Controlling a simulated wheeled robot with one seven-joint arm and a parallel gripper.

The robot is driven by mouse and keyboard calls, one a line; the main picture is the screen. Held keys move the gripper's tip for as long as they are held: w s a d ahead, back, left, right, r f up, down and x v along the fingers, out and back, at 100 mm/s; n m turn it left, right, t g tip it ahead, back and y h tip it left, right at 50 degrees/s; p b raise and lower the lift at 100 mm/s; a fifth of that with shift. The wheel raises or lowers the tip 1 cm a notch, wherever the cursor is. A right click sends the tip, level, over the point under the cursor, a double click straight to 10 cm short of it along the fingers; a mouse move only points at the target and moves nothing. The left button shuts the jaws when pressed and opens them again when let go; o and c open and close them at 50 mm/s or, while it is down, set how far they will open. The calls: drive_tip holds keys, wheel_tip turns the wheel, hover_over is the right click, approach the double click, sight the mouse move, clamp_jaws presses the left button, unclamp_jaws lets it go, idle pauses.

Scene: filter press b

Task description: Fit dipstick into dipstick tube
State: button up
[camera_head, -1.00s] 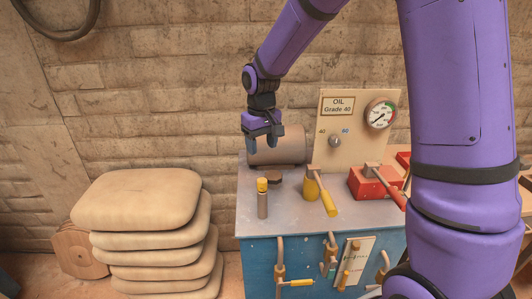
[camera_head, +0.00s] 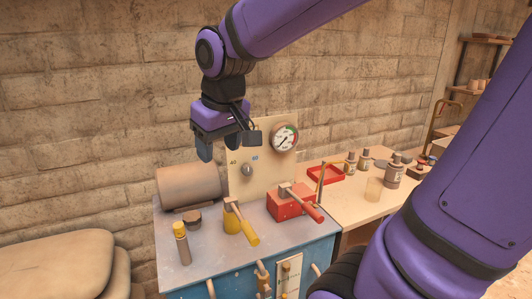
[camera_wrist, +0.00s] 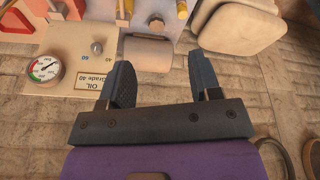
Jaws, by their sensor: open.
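My gripper (camera_head: 229,147) is open and empty, fingers pointing down, in front of the gauge panel and high above the blue cabinet. In the wrist view its two fingers (camera_wrist: 160,80) are wide apart with nothing between them. A short upright grey-brown tube (camera_head: 183,250) with a yellow top (camera_head: 180,229) stands at the cabinet's front left, below and left of my gripper. It may be the dipstick tube; I cannot tell whether the yellow part is a cap or the dipstick's handle. A thin upright stick (camera_head: 321,183) shows beside the red tray; I cannot tell whether it is the dipstick.
A brown drum (camera_head: 187,186) lies at the cabinet's back left. The oil panel (camera_head: 238,180) with its gauge (camera_head: 284,138) stands behind a yellow-handled lever (camera_head: 240,222) and a red box (camera_head: 290,205) with a lever. A bench holds a red tray (camera_head: 336,181) and bottles.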

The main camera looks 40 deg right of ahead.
drive_tip(key=s+d+r+t, duration=0.1)
drive_tip(key=s, duration=1)
drive_tip(key=shift+s+d+r+m+t, duration=0.25)
drive_tip(key=shift+s+d+m+t, duration=0.05)
drive_tip(key=shift+d+m+t, duration=0.1)
idle(1.6)
